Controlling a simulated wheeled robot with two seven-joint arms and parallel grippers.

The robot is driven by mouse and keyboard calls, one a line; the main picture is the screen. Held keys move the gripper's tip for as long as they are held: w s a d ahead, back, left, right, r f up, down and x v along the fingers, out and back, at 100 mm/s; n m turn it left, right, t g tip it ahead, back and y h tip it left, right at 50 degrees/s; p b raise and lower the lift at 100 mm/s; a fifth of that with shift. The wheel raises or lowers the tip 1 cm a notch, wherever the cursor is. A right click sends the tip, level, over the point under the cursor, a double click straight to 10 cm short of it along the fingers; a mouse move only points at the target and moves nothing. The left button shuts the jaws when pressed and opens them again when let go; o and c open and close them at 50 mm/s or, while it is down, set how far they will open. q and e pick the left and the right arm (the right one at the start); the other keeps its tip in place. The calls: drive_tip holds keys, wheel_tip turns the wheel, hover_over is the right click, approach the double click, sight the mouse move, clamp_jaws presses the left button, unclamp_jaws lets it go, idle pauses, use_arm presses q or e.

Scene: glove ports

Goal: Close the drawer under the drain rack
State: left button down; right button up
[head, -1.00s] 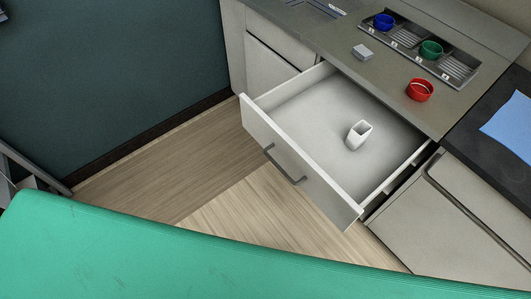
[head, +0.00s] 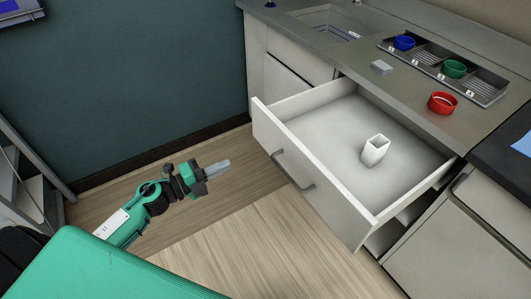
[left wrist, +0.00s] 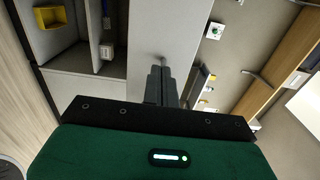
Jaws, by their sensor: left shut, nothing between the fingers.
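The drawer (head: 318,188) under the drain rack stands pulled well out, with a grey bar handle (head: 292,172) on its white front. A white open-topped square cup (head: 375,150) stands inside it. The drain rack (head: 443,68) is set in the counter above. My left gripper (head: 222,166) is shut and empty, left of the drawer front and apart from it, pointing toward it. Its fingers also show in the left wrist view (left wrist: 159,85), before a pale panel that I cannot identify for sure. My right gripper is not in view.
A blue cup (head: 404,43) and a green cup (head: 454,69) sit in the rack. A red cup (head: 442,103) and a small grey block (head: 381,67) are on the counter (head: 405,92). Wooden floor (head: 225,220) is clear before the drawer.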

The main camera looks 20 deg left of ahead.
use_arm(q)
drive_tip(key=p, duration=0.2)
approach(272, 143)
drive_tip(key=x, duration=0.5)
drive_tip(key=shift+d, duration=0.1)
drive_tip(key=shift+x, duration=0.9)
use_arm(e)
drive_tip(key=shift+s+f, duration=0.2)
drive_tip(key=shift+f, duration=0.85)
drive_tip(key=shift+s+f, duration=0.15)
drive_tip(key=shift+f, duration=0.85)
